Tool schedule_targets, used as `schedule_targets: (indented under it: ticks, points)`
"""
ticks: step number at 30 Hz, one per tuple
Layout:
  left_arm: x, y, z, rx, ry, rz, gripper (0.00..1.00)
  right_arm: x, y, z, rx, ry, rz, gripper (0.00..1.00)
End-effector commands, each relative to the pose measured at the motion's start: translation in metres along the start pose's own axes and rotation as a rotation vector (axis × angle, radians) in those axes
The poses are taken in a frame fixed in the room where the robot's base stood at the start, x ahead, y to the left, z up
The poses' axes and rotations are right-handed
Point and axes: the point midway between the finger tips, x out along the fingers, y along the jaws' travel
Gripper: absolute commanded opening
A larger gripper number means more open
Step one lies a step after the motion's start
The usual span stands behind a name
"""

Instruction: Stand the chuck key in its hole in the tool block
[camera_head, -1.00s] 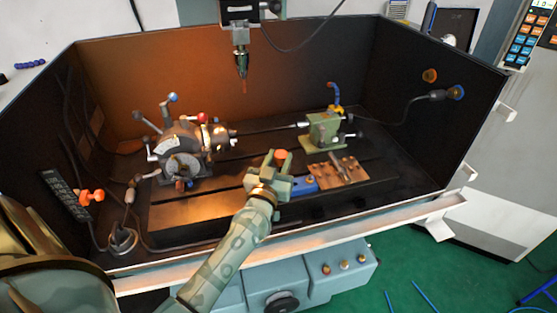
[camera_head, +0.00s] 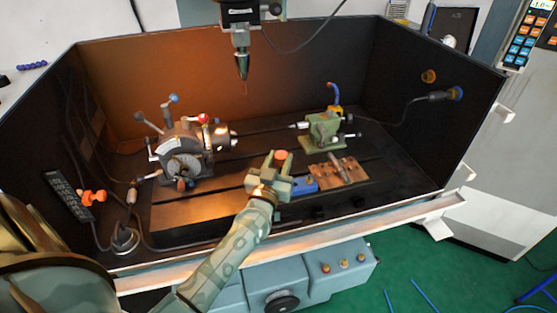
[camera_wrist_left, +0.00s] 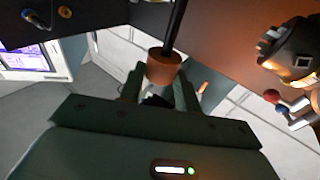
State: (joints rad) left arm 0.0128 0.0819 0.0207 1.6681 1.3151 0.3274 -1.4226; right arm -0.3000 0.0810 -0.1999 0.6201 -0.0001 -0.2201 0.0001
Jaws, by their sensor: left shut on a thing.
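My left gripper (camera_head: 278,172) is above the front of the machine bed, shut on the chuck key, whose orange end (camera_head: 281,155) shows between the fingers. In the left wrist view the chuck key (camera_wrist_left: 163,66) shows as an orange-brown cylinder with a dark rod running up out of the picture, held between the fingertips (camera_wrist_left: 160,88). A blue block (camera_head: 304,183) lies just right of the gripper, partly hidden by it. A brown block (camera_head: 350,168) with metal pieces on it lies farther right. I cannot tell which is the tool block, and no hole shows clearly.
The grey indexing chuck (camera_head: 185,150) with coloured knobs stands at the left. The green tailstock (camera_head: 322,130) stands behind the brown block. A spindle (camera_head: 242,62) hangs above the back. Dark walls enclose the bed, with a pale rail (camera_head: 330,228) along the front.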

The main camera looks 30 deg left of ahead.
Motion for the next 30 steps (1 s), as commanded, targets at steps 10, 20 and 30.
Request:
schedule_targets:
  ticks: [10,20,30]
  points:
    - [0.0,0.0,0.002,0.0,0.001,0.0,0.0,0.001,-0.001,0.0,0.0,0.0,-0.001,0.36]
    - [-0.001,0.0,0.01,0.001,0.001,0.001,0.0,0.006,-0.002,0.001,0.001,-0.003,-0.003,0.36]
    - [-0.002,0.0,0.019,0.001,0.0,0.0,0.0,0.011,-0.003,0.003,0.001,-0.005,-0.004,0.36]
